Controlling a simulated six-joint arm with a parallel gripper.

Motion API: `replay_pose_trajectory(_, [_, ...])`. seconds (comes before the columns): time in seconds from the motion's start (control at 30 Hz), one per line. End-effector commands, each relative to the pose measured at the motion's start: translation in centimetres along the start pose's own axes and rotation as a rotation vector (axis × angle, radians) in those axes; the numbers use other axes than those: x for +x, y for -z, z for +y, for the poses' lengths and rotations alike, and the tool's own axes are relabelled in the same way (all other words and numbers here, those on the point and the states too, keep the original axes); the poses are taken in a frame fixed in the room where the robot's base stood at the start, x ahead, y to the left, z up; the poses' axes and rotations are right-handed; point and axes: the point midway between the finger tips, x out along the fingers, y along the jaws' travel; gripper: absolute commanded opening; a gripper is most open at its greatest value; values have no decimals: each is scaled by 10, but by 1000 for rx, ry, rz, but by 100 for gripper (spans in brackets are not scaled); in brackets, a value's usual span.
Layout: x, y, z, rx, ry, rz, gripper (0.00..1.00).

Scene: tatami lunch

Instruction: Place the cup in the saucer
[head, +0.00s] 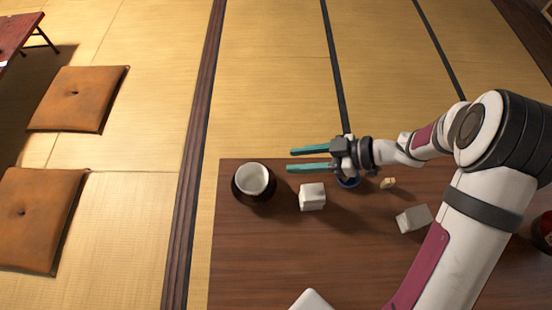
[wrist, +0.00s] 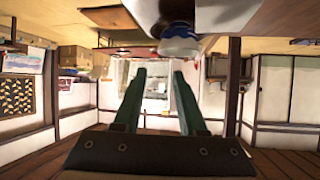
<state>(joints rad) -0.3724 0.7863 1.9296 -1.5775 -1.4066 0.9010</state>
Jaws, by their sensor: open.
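A round white cup (head: 256,178) stands near the table's far left corner. A dark round thing shows around its lower part; I cannot tell whether this is a saucer or the cup's own outside. In the wrist view, which looks upside down, a white, blue-tinged cup shape (wrist: 180,46) shows at the top with a dark part against it. My gripper (head: 290,160) is open and empty, to the right of the cup and apart from it, its fingers pointing left. A blue round thing (head: 347,183) lies partly hidden under my gripper; it may be a saucer.
A white block (head: 312,197) stands right of the cup, and a grey-white block (head: 413,219) stands farther right. A small tan piece (head: 388,183) lies near the far edge. A white thing (head: 312,301) is cut off at the bottom. The table's (head: 260,260) front left is clear.

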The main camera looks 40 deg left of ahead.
Motion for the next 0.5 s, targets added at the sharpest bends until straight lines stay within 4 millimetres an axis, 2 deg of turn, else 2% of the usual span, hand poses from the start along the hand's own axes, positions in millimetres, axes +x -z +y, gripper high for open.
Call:
replay_pose_trajectory(0.1, [-12,0,0,0,-1,-1,41])
replay_pose_trajectory(0.23, [-16,0,2,1,-10,-3,41])
replay_pose_trajectory(0.27, [-18,1,7,5,-38,-10,41])
replay_pose_trajectory(0.33, [-38,6,38,35,-215,-57,41])
replay_pose_trajectory(0.37, [-57,8,59,63,-343,-91,41])
replay_pose_trajectory(0.4, [-94,9,86,119,-549,-148,41])
replay_pose_trajectory(0.43, [-131,7,103,182,-721,-198,41])
replay_pose_trajectory(0.47, [-173,4,111,262,-894,-251,41])
replay_pose_trajectory(0.5, [-230,-4,106,397,-1111,-320,41])
